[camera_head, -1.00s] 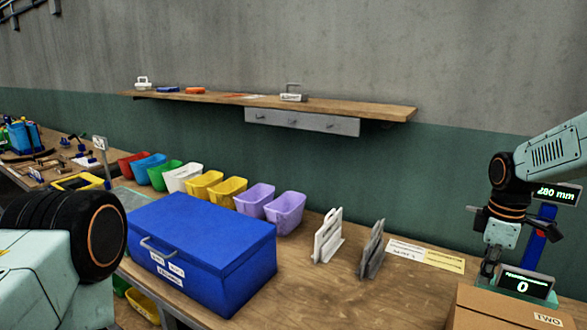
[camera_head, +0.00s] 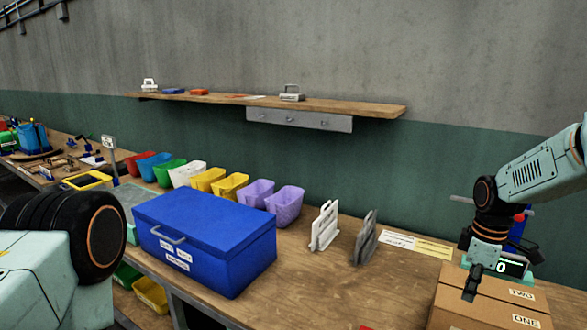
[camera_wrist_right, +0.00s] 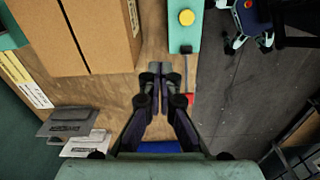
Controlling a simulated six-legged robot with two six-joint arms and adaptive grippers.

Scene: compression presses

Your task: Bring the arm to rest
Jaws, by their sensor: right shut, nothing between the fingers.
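My right arm comes in from the right in the head view. Its gripper (camera_head: 472,288) points down in front of the cardboard boxes (camera_head: 500,300), above the bench. In the right wrist view its two fingers (camera_wrist_right: 155,72) lie together, shut and empty. In that view they hang over the bench edge side, beside the cardboard boxes (camera_wrist_right: 95,35). My left arm shows only as a thick joint at the lower left of the head view; its gripper is out of sight.
A blue lidded box (camera_head: 205,240), a white stand (camera_head: 325,226) and a grey stand (camera_head: 365,238) are on the wooden bench (camera_head: 310,285). Colored bins line the wall. A digital display (camera_head: 508,267) stands behind the cardboard boxes. A yellow button (camera_wrist_right: 186,18) sits near the bench edge.

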